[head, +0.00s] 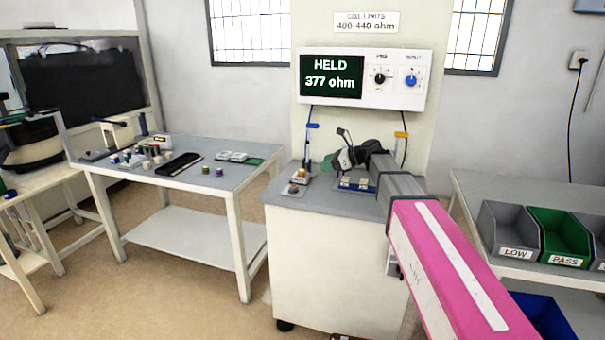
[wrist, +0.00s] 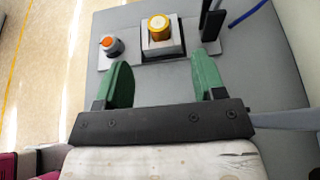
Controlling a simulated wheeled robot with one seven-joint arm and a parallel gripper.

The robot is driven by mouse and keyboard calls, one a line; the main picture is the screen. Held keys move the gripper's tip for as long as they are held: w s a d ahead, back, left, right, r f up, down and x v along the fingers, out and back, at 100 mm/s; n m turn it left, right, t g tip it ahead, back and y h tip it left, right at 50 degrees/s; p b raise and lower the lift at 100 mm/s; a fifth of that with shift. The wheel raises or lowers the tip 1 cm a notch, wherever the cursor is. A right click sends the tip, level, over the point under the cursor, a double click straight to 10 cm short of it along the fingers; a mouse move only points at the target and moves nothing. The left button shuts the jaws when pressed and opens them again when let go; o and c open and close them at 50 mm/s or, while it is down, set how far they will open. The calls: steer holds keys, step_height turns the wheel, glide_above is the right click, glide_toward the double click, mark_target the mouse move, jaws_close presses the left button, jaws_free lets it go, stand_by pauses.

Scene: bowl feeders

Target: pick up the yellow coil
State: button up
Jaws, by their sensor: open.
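The yellow coil (wrist: 159,27) sits upright on a small grey block in a dark fixture (wrist: 150,50) at the top of the wrist view. In the head view the yellow coil (head: 302,173) is small, on the cabinet top left of my gripper (head: 332,162). In the wrist view my gripper (wrist: 163,75) is open, its two green fingers apart with nothing between them. The coil lies beyond the fingertips, roughly in line with the gap. In the head view my arm partly hides the gripper.
An orange button (wrist: 109,42) stands left of the coil and a black post (wrist: 211,22) to its right. The meter (head: 365,78) above reads HELD 377 ohm. A side table (head: 232,184) holds several small parts. LOW (head: 514,253) and PASS (head: 564,260) bins stand at right.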

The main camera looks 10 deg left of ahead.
mark_target(303, 171)
steer(key=x, duration=0.4)
steer(key=shift+a+f, duration=0.1)
steer(key=shift+a, duration=0.05)
steer(key=shift+x, duration=2.6)
steer(key=shift+s+f, duration=0.15)
steer(key=shift+f, duration=0.05)
steer(key=c, duration=1.1)
steer(key=shift+o, duration=0.2)
steer(key=shift+r, duration=0.5)
steer(key=r, duration=0.2)
steer(key=s+r, duration=0.1)
steer(key=shift+a+r, duration=0.2)
steer(key=shift+r, duration=0.2)
steer(key=s+a+r, duration=0.6)
steer(key=s, duration=0.2)
steer(key=shift+a+r, duration=0.2)
steer(key=shift+a, duration=0.15)
